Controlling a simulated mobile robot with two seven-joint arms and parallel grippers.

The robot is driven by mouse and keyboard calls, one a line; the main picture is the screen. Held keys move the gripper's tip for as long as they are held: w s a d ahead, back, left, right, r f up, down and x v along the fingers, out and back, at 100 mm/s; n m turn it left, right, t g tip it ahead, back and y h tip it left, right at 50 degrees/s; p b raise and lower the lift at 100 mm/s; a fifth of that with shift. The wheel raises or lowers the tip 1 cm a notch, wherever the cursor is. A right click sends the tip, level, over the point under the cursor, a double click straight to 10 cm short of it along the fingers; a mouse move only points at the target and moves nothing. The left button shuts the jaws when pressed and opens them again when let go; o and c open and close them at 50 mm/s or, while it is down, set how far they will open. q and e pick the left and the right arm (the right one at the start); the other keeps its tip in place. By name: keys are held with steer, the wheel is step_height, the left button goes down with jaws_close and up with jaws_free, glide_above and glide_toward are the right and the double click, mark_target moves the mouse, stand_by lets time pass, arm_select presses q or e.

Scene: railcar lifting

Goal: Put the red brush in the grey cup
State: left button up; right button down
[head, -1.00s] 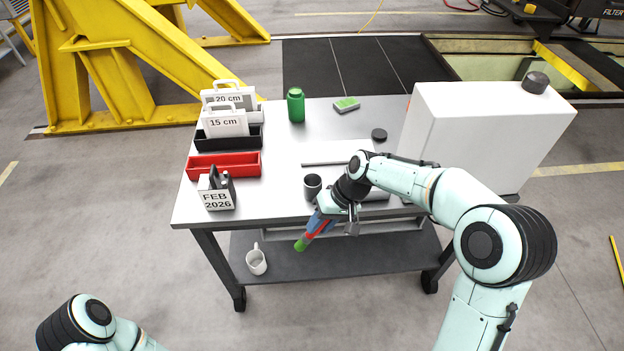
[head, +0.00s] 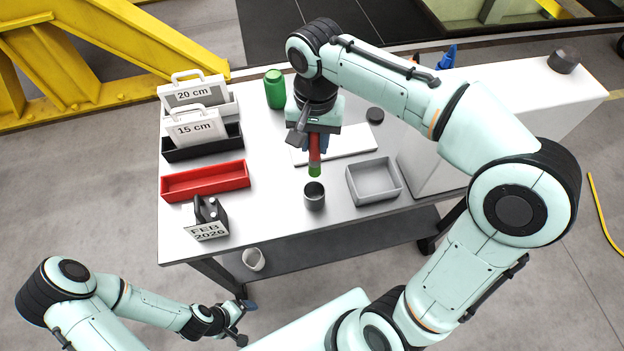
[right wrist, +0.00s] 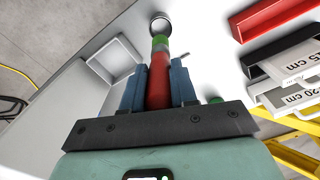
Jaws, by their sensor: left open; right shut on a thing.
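My right gripper (head: 316,142) is shut on the red brush (head: 315,153), a red stick with a green end that points down and toward the cup. The brush also shows between the blue fingers in the right wrist view (right wrist: 159,75). The grey cup (head: 314,197) stands upright on the table, just in front of and below the brush's green end. In the right wrist view the cup (right wrist: 160,22) shows beyond the green tip, with its mouth partly hidden. I cannot tell whether they touch. My left gripper (head: 241,322) is open and empty, low in front of the table.
A grey tray (head: 373,181) is right of the cup. A red bin (head: 205,181), a black bin (head: 203,147), a date block (head: 206,219) and a green bottle (head: 275,89) are left and behind. A white mug (head: 253,260) sits on the lower shelf. A white box (head: 500,110) stands right.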

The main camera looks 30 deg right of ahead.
mark_target(314, 168)
step_height(314, 168, down, 10)
steer(key=shift+f+b, duration=0.1)
steer(key=shift+b, duration=0.45)
arm_select(q)
steer(key=shift+s+f, duration=1.15)
steer(key=shift+f, duration=0.1)
arm_select(e)
steer(key=shift+f, duration=2.4)
steer(key=shift+w+f+b, duration=0.1)
steer(key=shift+f+b, duration=0.1)
steer(key=shift+b, duration=0.1)
steer(key=c, duration=1)
jaws_free()
steer(key=shift+o, duration=0.6)
steer(key=shift+r, duration=0.1)
arm_select(q)
steer(key=shift+s+f, duration=0.1)
